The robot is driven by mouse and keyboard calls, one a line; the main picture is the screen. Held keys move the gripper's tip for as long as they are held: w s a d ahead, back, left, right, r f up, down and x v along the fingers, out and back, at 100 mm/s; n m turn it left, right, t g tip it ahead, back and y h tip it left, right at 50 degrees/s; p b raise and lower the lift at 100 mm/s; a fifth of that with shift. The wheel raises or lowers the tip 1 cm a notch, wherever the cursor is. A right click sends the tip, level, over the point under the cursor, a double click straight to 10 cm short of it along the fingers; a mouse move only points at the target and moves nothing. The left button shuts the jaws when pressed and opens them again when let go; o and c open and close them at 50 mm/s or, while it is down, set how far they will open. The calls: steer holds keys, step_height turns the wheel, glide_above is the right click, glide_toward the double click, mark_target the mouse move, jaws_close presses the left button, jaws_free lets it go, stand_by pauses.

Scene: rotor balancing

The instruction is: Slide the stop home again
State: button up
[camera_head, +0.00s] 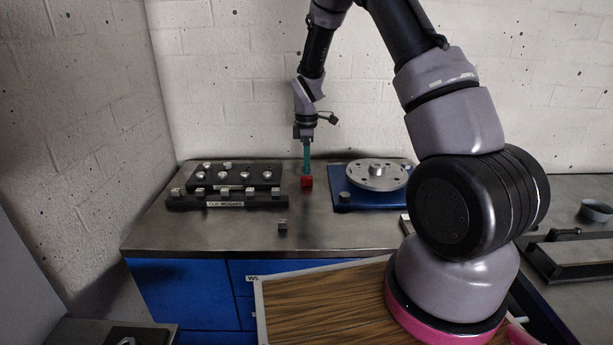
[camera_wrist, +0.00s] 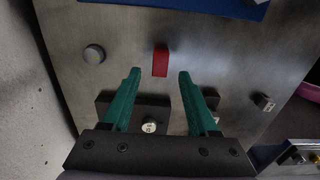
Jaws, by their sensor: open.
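A small red block (camera_head: 306,182) is on the steel bench between the weight racks and the blue rotor base; it may be the stop, but no label shows. In the wrist view the red block (camera_wrist: 160,60) lies ahead of the gap between my fingertips. My gripper (camera_head: 306,171) points down just over the block, with its teal fingers. In the wrist view my gripper (camera_wrist: 160,75) is open, fingers apart on either side of the block's line, with nothing seen held. I cannot tell whether a finger touches the block.
Black racks (camera_head: 190,201) with several small weights stand left. A grey rotor disc (camera_head: 376,174) sits on a blue base (camera_head: 357,201) at right. One loose weight (camera_head: 283,225) stands near the bench front. A round grey piece (camera_wrist: 94,54) shows in the wrist view.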

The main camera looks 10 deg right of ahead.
mark_target(307, 177)
step_height(307, 177, down, 5)
stand_by(0.3)
jaws_close()
stand_by(1.4)
